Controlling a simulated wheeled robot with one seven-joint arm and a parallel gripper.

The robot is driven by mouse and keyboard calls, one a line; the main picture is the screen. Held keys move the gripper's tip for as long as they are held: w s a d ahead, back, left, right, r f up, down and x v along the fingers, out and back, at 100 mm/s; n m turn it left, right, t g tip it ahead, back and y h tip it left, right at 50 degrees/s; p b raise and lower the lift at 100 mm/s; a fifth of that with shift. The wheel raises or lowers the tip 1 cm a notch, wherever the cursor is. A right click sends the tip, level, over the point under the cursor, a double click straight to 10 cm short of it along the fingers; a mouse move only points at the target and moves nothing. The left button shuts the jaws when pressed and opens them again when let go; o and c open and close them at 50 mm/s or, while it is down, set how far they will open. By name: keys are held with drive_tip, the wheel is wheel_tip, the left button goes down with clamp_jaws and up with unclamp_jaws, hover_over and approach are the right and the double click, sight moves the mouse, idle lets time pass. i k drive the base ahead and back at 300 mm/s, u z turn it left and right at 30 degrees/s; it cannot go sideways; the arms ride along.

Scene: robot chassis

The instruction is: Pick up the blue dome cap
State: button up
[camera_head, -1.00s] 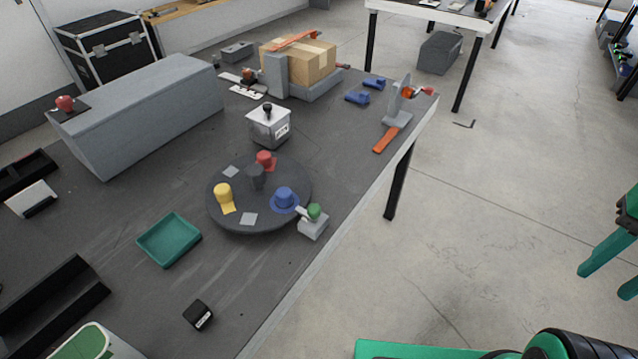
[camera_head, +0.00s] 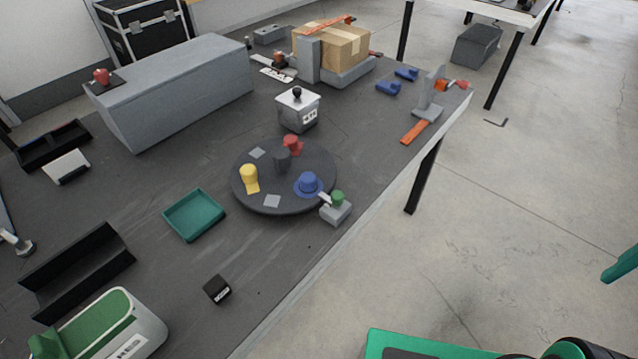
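The blue dome cap (camera_head: 308,183) sits on the right front part of a round dark turntable (camera_head: 268,206) on the workbench. It has a rounded top and a wider blue rim below. A yellow cap (camera_head: 249,173), a red cap (camera_head: 292,145) and a dark grey post (camera_head: 282,161) stand on the same turntable. A small grey block with a green knob (camera_head: 337,204) stands beside the turntable, close to the blue cap. My gripper's fingertips do not show clearly; only green and black parts appear at the lower right and right edges.
A teal tray (camera_head: 194,215) lies left of the turntable and a small black box (camera_head: 217,289) in front. A grey metal box with a black knob (camera_head: 298,109) stands behind. A cardboard box (camera_head: 331,45) and orange-handled clamp (camera_head: 428,107) are farther back.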

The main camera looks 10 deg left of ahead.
sight(308, 179)
drive_tip(key=u, duration=0.55)
drive_tip(key=k, duration=1.25)
drive_tip(key=u, duration=0.3)
drive_tip(key=i, duration=1.2)
drive_tip(key=u, duration=0.05)
